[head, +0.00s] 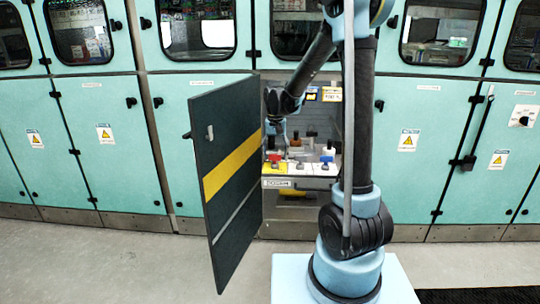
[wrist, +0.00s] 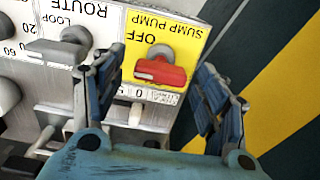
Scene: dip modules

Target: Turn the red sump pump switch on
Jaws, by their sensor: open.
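The red sump pump switch (wrist: 160,72) sits on a yellow plate (wrist: 186,38) in the wrist view. The plate's lettering, "SUMP PUMP" and "OFF", appears upside down. The red handle lies roughly crosswise in the picture. My gripper (wrist: 161,66) is open, with one blue finger on each side of the switch in the picture. The fingers appear apart from the handle, and nothing is held. In the head view the switch (head: 275,158) is small, on the yellow part of a panel inside an open cabinet, with my gripper just above it.
A grey switch (wrist: 62,45) on a white "ROUTE" plate is close beside the left finger. The open dark cabinet door (head: 225,175) with a yellow stripe stands close on the other side. A blue knob (head: 327,158) is further right on the panel. Closed teal cabinets (head: 100,140) flank the opening.

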